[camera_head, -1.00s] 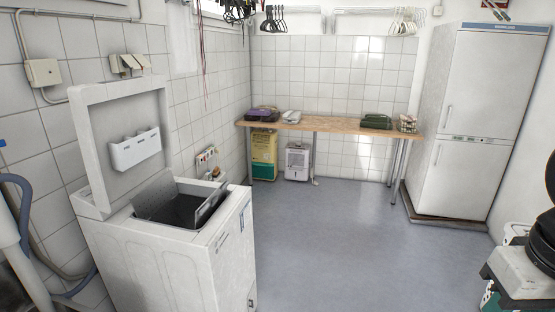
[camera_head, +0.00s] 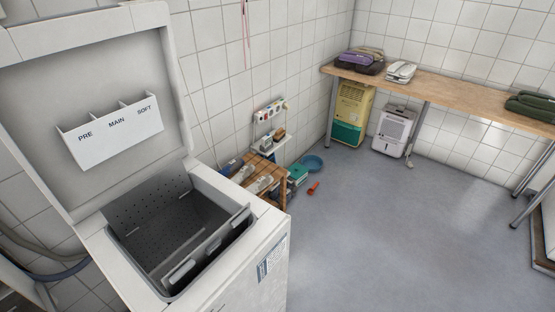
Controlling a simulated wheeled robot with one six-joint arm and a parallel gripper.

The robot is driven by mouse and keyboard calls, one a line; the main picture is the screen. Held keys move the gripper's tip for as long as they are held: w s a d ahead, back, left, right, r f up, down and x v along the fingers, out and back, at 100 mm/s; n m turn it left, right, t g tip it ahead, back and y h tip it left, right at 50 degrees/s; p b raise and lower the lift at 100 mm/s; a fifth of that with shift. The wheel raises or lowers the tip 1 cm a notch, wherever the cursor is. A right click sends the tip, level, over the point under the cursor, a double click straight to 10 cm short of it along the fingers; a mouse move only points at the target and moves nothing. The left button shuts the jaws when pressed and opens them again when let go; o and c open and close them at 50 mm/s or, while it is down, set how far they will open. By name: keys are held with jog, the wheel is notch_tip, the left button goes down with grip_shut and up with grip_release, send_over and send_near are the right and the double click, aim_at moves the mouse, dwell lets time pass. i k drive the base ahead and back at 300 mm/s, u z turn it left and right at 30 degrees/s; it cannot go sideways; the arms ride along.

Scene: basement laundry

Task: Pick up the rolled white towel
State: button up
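A small white bundle (camera_head: 401,72) lies on the wooden table along the back wall, just right of a purple-and-dark bundle (camera_head: 361,61). It is small in view, and I cannot tell for certain that it is a rolled towel. Its top and front side show, and nothing stands in front of it. My gripper is not in view.
An open top-loading washer (camera_head: 258,262) fills the left front, lid up. A low wooden stand (camera_head: 270,184) holds small items beside it. The middle floor is clear.

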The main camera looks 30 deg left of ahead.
aim_at(262, 183)
jog(key=i, duration=1.1)
jog(key=u, duration=0.85)
jog(key=k, duration=1.1)
jog(key=z, duration=1)
jog(key=i, duration=1.7)
jog(key=u, duration=1.3)
jog(key=i, duration=1.25)
jog(key=u, duration=0.95)
